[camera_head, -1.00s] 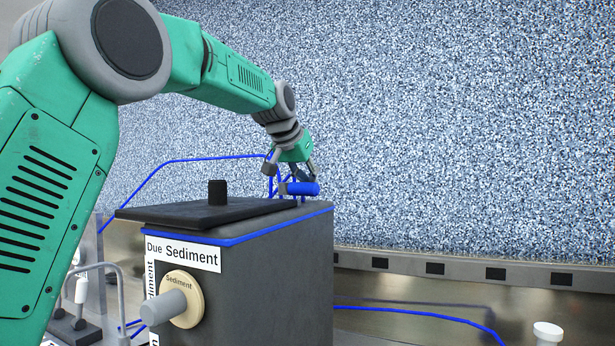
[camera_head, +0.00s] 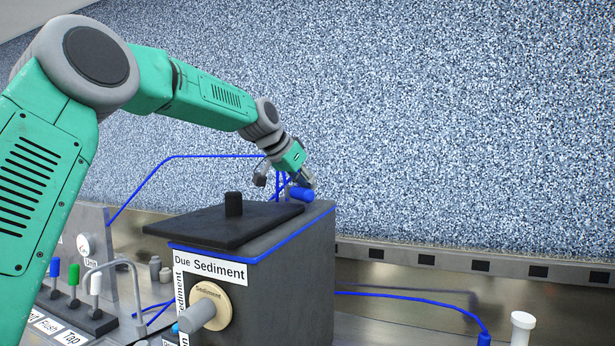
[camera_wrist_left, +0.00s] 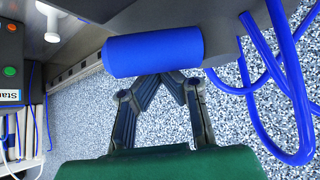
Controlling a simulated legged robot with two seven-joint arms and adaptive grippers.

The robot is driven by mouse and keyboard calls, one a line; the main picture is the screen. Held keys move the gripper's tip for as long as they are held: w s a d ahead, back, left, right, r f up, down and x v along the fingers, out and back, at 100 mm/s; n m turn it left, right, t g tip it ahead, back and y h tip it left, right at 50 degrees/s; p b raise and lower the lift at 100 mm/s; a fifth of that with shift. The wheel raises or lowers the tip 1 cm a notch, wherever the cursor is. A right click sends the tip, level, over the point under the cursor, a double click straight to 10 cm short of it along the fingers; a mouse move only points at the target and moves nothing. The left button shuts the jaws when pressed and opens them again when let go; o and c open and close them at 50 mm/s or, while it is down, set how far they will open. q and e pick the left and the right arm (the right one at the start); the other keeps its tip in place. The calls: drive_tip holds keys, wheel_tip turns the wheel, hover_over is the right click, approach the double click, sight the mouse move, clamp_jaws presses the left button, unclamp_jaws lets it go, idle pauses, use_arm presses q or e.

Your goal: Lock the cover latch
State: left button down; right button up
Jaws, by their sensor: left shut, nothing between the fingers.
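The dark grey "Due Sediment" box (camera_head: 292,262) stands in the head view with a black flat cover (camera_head: 190,224) on top. The cover has a black knob (camera_head: 233,204). A blue cylindrical handle (camera_head: 301,194), apparently the latch, sits at the box's far right top. My left gripper (camera_head: 310,184) is right at this handle, reaching from behind and above. In the left wrist view the blue handle (camera_wrist_left: 153,50) lies across the fingertips of my left gripper (camera_wrist_left: 172,78). The fingers are shut with nothing between them; contact with the handle cannot be told. My right gripper is out of view.
Blue tubes (camera_head: 410,298) run behind and beside the box; blue tubing loops (camera_wrist_left: 295,90) hang near the gripper in the wrist view. A grey spout (camera_head: 198,315) juts from the box front. Coloured tap levers (camera_head: 73,275) stand at left. A speckled wall rises behind.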

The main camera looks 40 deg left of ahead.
sight(299, 193)
use_arm(q)
drive_tip(key=shift+s+d+f+p, duration=0.15)
drive_tip(key=shift+s+p, duration=0.35)
drive_tip(key=shift+s, duration=0.5)
drive_tip(key=shift+s+f+p, duration=0.15)
drive_tip(key=shift+f+p, duration=0.1)
drive_tip(key=shift+p, duration=0.05)
